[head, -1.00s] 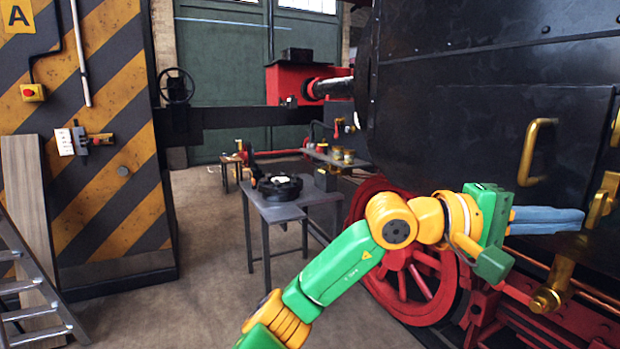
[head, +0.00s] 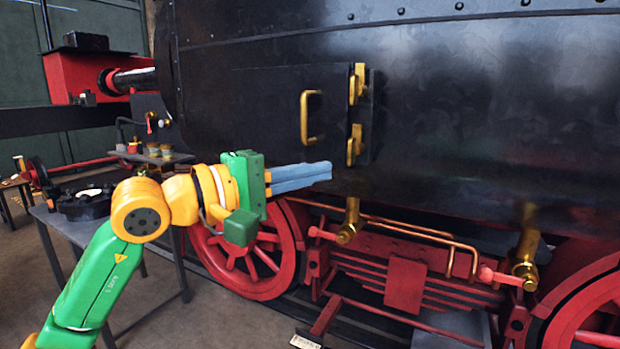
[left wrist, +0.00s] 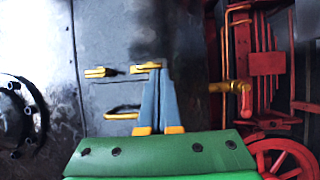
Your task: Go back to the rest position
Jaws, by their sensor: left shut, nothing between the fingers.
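My left gripper (head: 328,171) comes in from the left in the head view, with green and orange links and blue fingers. The fingers are together with nothing between them. They point right, in front of the black locomotive side (head: 440,110), just below the black hatch door (head: 270,110) with its brass handle (head: 305,118). In the left wrist view the blue fingers (left wrist: 160,72) reach toward the dark boiler side, with brass hinges (left wrist: 146,67) close to their tips in the picture. My right gripper is not in view.
Red wheels (head: 245,260) and brass pipes (head: 400,230) lie below the fingers. A brass valve (head: 350,222) juts out to the right. A grey table (head: 75,228) with a black round part (head: 85,203) stands behind my arm at left.

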